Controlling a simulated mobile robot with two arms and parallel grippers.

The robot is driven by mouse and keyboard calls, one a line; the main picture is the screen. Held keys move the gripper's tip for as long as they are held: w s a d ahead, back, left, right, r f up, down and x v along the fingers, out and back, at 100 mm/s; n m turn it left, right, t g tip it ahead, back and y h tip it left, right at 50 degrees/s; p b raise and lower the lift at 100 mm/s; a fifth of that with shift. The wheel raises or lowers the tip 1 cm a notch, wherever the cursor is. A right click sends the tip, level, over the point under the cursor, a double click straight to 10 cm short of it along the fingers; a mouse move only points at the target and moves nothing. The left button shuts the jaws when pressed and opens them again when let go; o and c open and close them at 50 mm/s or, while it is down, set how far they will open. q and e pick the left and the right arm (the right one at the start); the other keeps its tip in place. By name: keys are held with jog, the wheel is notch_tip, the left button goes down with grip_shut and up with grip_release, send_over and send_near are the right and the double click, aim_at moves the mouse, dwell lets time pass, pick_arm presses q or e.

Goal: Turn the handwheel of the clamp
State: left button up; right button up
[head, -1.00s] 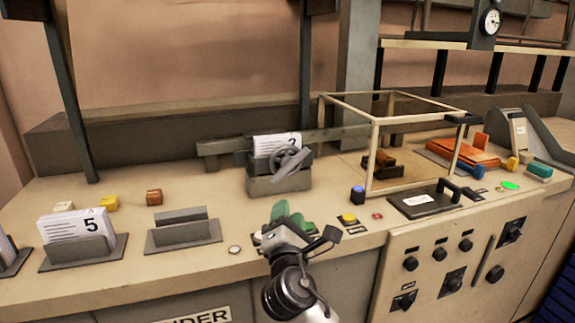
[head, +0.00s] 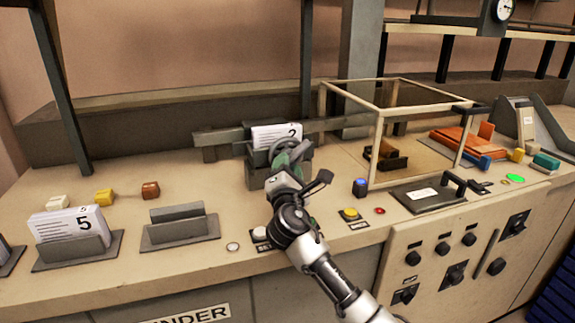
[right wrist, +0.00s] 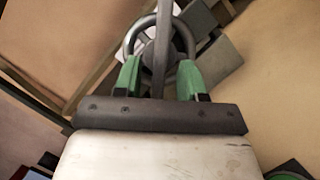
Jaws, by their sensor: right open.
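The clamp (head: 256,176) is a grey block on the console, holding a white card stack (head: 276,134) marked 2. Its grey handwheel (head: 280,146) faces me and is partly hidden behind my right gripper (head: 290,162). In the right wrist view, the handwheel (right wrist: 131,38) is a dark ring with a hub, in front of my open right gripper (right wrist: 159,66). The green fingers are apart, one at each side of the ring, with a grey bar running between them. I cannot tell whether they touch the wheel. My left gripper is not in view.
A framed glass box (head: 376,113) stands right of the clamp. An empty grey holder (head: 181,232) and a holder with cards marked 5 (head: 70,225) stand left. Blue (head: 360,187) and yellow (head: 350,214) buttons sit right of my forearm. The surface between clamp and empty holder is clear.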

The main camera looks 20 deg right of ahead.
jog(key=shift+w+d, duration=0.1)
jog(key=shift+w, duration=0.2)
grip_shut()
jog(key=shift+r+m, duration=0.1)
jog(key=shift+m, duration=0.2)
jog(key=shift+r+m+g+y+p, duration=0.35)
jog(key=shift+m+g+p, duration=0.6)
jog(key=shift+m+p, duration=1.25)
jog(key=shift+r+m+g+y+p, duration=0.3)
jog(key=shift+m+g+p, duration=0.9)
jog(key=shift+m, duration=1.6)
jog(key=shift+r+m+g+y+p, duration=0.35)
jog(key=shift+m+g+p, duration=0.3)
jog(key=shift+m+p, duration=1.65)
jog(key=shift+f+m, duration=0.1)
jog(key=shift+m, duration=0.2)
